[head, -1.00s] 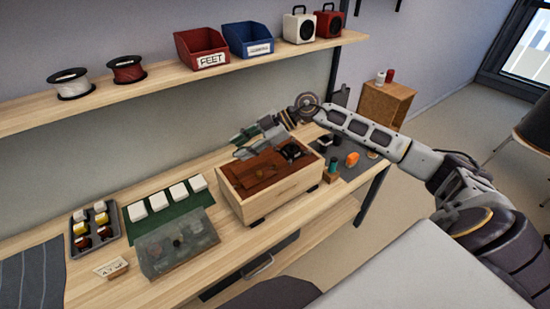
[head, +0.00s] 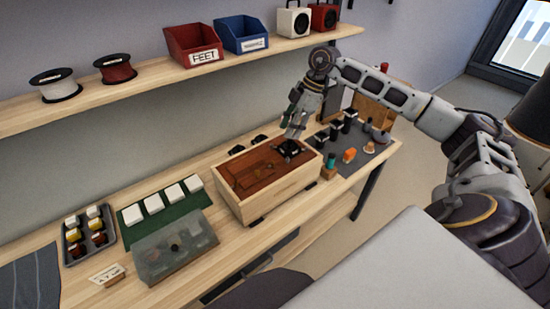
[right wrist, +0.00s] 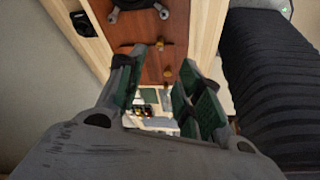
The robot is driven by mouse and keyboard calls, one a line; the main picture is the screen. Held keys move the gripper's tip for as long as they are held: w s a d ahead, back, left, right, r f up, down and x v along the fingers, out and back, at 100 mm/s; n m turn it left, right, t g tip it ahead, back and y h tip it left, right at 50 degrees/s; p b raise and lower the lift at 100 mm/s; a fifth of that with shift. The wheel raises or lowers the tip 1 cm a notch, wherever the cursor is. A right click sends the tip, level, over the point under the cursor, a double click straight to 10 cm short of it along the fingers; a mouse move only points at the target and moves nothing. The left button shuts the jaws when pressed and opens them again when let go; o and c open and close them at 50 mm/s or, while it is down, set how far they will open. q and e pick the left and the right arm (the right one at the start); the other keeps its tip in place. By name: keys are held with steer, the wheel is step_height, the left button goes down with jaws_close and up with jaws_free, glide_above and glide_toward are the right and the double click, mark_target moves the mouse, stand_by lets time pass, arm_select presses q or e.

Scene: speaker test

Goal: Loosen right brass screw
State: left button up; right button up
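A pale wooden speaker box (head: 270,198) with a red-brown top panel (head: 245,176) sits on the bench. A black round part (head: 289,148) is at the panel's right end, and it also shows at the top of the right wrist view (right wrist: 138,12). Two small brass pieces, seemingly screws, stand on the panel in the right wrist view: one farther up (right wrist: 158,46) and one lower (right wrist: 167,73). My right gripper (head: 293,132) is above the panel's right end, pointing down. Its fingers (right wrist: 160,97) are apart and hold nothing visible. My left gripper is out of view.
A grey mat (head: 358,160) right of the box holds several small items. Left are a green mat (head: 172,219) with white blocks, a clear-lidded box (head: 150,268) and a grey tray (head: 70,250). The shelf (head: 150,93) above carries spools, bins and speakers.

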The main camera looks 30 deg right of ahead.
mark_target(273, 162)
steer(key=shift+a+f, duration=0.1)
steer(key=shift+p+x, duration=1.05)
steer(key=shift+x, duration=5.75)
steer(key=shift+c, duration=0.2)
jaws_close()
